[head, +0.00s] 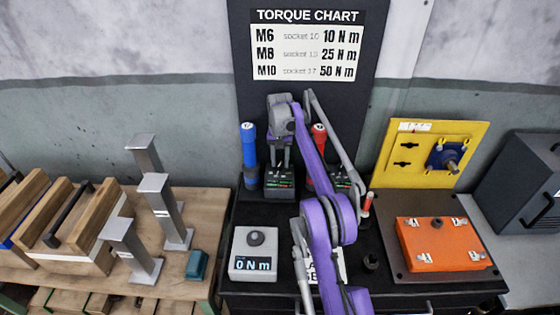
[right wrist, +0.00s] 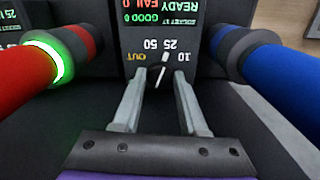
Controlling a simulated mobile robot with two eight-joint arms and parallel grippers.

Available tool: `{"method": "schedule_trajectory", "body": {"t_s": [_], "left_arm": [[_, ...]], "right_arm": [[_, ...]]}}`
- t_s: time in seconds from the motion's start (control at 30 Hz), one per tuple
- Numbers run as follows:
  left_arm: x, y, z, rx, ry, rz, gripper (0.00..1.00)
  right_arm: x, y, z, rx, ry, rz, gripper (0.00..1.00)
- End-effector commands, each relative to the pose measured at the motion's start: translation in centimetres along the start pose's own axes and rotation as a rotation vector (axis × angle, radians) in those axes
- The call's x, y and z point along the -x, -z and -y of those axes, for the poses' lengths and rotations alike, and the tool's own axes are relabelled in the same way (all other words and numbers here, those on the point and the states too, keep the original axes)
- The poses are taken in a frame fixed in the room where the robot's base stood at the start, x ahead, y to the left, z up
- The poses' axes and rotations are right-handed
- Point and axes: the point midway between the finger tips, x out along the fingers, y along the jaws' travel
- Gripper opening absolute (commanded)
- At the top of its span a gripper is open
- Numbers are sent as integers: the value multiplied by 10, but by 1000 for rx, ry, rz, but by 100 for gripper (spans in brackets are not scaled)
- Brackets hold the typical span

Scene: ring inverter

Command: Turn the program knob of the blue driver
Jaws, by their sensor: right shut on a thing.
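The blue driver (head: 249,153) stands upright at the back of the black bench, left of its dark controller box (head: 279,186). In the right wrist view the blue driver (right wrist: 275,75) is at the right and the box face appears upside down. The program knob (right wrist: 161,76) is dark with a white line and sits among the marks OUT, 50, 25 and 10. The line seems to lie toward 25. My right gripper (right wrist: 162,78) is shut on the knob, one finger on each side. It also shows in the head view (head: 281,162). My left gripper is out of view.
A red driver (head: 319,150) with a second controller stands to the right; its ring glows green in the wrist view. A grey tester (head: 254,254) reads 0 N m. An orange box (head: 440,244) and yellow panel (head: 432,153) are right. Metal posts (head: 165,210) stand left.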

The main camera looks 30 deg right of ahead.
Motion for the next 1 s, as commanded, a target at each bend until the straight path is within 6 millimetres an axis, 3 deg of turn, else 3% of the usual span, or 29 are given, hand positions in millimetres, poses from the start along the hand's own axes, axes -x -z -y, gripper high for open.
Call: {"method": "schedule_trajectory", "body": {"t_s": [0.47,1.0], "left_arm": [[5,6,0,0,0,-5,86],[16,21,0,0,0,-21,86]], "right_arm": [[1,0,0,97,0,0,0],[1,1,0,506,0,0,0]]}}
